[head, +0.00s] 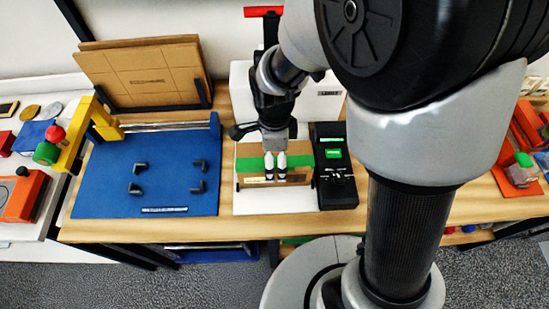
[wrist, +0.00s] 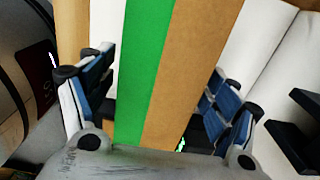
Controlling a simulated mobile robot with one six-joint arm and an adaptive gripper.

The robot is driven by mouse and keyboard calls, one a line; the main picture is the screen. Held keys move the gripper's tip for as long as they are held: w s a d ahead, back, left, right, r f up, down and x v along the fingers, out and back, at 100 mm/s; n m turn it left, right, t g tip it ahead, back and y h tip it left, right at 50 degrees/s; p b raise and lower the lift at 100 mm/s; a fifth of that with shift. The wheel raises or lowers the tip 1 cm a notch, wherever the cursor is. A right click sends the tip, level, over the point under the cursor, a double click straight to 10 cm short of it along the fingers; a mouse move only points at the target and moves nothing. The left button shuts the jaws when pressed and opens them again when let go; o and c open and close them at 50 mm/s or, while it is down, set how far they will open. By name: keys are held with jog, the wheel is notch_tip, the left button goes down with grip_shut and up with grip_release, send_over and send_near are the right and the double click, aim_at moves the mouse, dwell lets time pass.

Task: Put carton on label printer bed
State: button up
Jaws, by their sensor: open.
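The carton (head: 248,163) is a brown cardboard box with a green stripe. It sits on a white platform (head: 262,203) in the middle of the table in the head view. The blue bed (head: 115,165), which I take for the label printer bed, lies to its left, with several small black corner stops and a yellow arm at its back left. Its middle is empty. My gripper (head: 275,165) points down at the carton. In the wrist view my gripper (wrist: 160,95) is open, with a finger on either side of the carton (wrist: 190,70). Contact cannot be told.
A black device (head: 335,185) with a green display stands right of the carton. Flat cardboard sheets (head: 145,75) lean in a rack behind the blue bed. A side table at the left holds red, green and blue parts. Orange bins (head: 528,125) stand at the far right.

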notch_tip(320, 180, up, 9)
jog(key=p, duration=0.2)
jog(key=shift+f+p, duration=0.2)
jog(key=shift+p, duration=0.1)
jog(key=shift+d+r, duration=0.1)
jog(key=shift+r, duration=0.5)
jog(key=s+d+r+n+t, duration=0.4)
jog(key=s+d+r+n, duration=0.6)
jog(key=n, duration=0.8)
jog(key=s+r, duration=0.3)
jog(key=shift+s+d+t, duration=0.3)
jog(key=shift+d, duration=0.05)
